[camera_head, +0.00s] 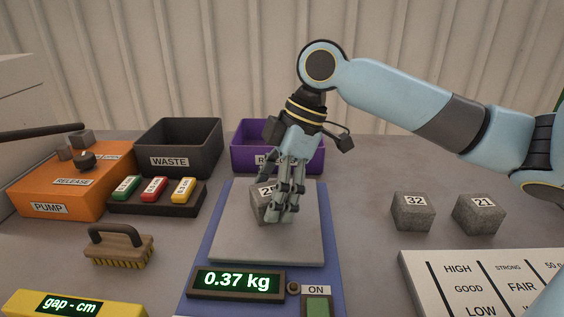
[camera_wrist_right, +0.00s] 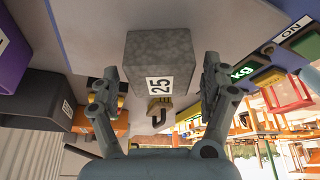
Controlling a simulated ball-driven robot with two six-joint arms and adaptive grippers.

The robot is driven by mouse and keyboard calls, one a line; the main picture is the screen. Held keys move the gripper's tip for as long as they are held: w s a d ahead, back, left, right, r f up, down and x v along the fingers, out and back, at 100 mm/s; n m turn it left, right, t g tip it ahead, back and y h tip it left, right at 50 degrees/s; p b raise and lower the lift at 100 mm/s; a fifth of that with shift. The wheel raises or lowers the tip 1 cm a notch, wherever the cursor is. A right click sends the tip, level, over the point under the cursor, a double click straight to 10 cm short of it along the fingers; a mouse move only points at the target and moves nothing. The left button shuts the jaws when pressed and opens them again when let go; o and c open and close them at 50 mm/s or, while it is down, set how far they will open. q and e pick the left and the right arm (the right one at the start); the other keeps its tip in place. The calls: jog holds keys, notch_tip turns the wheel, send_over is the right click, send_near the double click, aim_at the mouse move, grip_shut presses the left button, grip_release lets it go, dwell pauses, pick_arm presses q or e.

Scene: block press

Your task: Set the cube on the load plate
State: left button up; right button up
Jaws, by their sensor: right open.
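A grey stone-like cube marked 25 (camera_head: 258,203) sits on the grey load plate (camera_head: 285,250) of the blue scale, towards its back. The scale's display (camera_head: 237,281) reads 0.37 kg. My right gripper (camera_head: 282,212) is over the plate, pointing down, and hides part of the cube. In the right wrist view, the cube (camera_wrist_right: 160,50) lies between and just beyond the two spread fingers (camera_wrist_right: 162,90). The right gripper is open; I see a gap beside the cube. My left gripper is not in view.
Cubes marked 32 (camera_head: 413,211) and 21 (camera_head: 478,214) stand on the right. A waste bin (camera_head: 205,160) and a purple bin (camera_head: 310,155) stand behind. An orange pump box (camera_head: 65,190), a button strip (camera_head: 150,205) and a brush (camera_head: 120,247) are left. A labelled board (camera_head: 480,290) lies front right.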

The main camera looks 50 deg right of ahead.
jog(key=p+v, duration=0.3)
jog(key=v, duration=0.8)
jog(key=shift+p, duration=0.4)
